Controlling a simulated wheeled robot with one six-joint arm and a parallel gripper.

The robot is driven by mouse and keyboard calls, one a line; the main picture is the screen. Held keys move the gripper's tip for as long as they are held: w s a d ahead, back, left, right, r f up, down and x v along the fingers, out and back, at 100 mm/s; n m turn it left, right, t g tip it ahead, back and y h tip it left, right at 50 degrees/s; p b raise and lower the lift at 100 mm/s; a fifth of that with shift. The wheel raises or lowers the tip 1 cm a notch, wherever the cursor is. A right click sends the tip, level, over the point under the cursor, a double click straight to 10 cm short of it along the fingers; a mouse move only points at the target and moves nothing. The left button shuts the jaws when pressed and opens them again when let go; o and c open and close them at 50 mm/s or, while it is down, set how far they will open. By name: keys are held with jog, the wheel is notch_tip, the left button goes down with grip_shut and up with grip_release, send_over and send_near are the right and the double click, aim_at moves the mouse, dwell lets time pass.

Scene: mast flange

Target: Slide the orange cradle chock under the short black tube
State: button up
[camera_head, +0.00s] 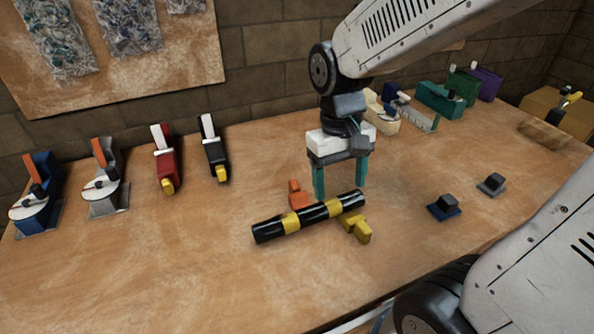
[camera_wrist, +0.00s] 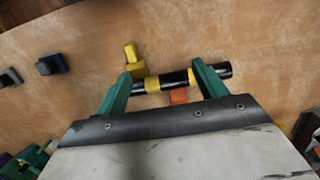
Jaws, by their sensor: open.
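The black tube (camera_head: 310,213) with yellow bands lies slantwise on the bench in the head view; it also shows in the wrist view (camera_wrist: 176,79).
Two small dark-topped blocks, one blue (camera_head: 444,208) and one grey (camera_head: 491,185), stand to the right. Several clamp-like tools, including a red one (camera_head: 167,172), line the left back. A green box (camera_head: 440,100) stands at the back right. The bench front left is clear.

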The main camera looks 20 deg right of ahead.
jog(key=shift+m, duration=0.3)
jog(key=w+f, duration=0.3)
jog(key=w+a+f, duration=0.1)
jog(key=w+f, duration=0.2)
jog(key=w, duration=0.1)
jog(key=w+f, duration=0.3)
jog(key=shift+w+a+f, duration=0.2)
jog(key=shift+a+f, duration=0.05)
jog(key=t, duration=0.2)
send_over(298, 195)
jog(key=shift+f, duration=0.55)
jog(key=shift+f+m, duration=0.2)
jog(key=shift+m, duration=0.1)
notch_tip(298, 195, down, 7)
jog(key=shift+f, duration=0.2)
jog(key=c, duration=1.1)
